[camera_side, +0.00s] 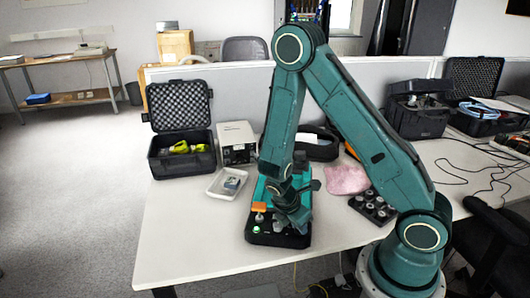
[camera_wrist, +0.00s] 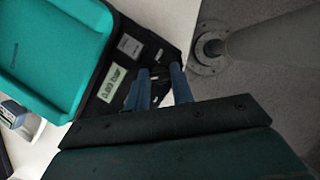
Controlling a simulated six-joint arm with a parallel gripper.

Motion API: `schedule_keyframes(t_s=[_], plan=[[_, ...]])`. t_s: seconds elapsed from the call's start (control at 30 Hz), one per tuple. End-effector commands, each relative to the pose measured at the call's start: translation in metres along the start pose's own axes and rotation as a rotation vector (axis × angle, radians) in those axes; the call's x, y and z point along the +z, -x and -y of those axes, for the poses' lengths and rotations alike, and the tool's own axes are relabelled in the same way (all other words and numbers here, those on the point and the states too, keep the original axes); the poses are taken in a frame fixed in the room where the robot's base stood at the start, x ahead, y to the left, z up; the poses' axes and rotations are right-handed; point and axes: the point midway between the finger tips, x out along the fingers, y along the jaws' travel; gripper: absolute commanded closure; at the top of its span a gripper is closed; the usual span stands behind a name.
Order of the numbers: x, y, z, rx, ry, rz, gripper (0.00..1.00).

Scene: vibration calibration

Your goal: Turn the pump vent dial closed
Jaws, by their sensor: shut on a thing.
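The pump is a teal-topped unit with a black front panel (camera_side: 268,238) near the table's front edge in the side view. Its teal housing (camera_wrist: 52,48) fills the upper left of the wrist view, beside a small lit display (camera_wrist: 113,84) whose reading is hard to make out. My gripper (camera_side: 293,224) reaches down onto the right part of the panel. In the wrist view my gripper (camera_wrist: 160,80) has its two bluish fingers at the panel's edge, shut on the vent dial, which is mostly hidden between them.
A white tray (camera_side: 214,190) with a small object, a grey instrument box (camera_side: 237,142) and an open black case (camera_side: 183,165) stand left and behind. A pink cloth (camera_side: 346,180) and a black block of several round parts (camera_side: 373,208) lie right. The table's front left is clear.

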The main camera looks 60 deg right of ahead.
Motion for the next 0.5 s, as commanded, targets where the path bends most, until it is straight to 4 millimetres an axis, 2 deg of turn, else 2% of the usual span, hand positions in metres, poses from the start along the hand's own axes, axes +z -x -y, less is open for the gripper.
schedule_keyframes(t_s=[0.3, 0.33, 0.4, 0.5], plan=[[-0.0022, 0.0007, -0.0014, 0.005, 0.003, -0.006, 1.00], [-0.0021, 0.0007, -0.0014, 0.005, 0.003, -0.006, 0.71], [-0.0017, 0.0006, -0.0011, 0.004, 0.002, -0.005, 0.57], [-0.0013, 0.0004, -0.0007, 0.003, 0.002, -0.004, 0.55]])
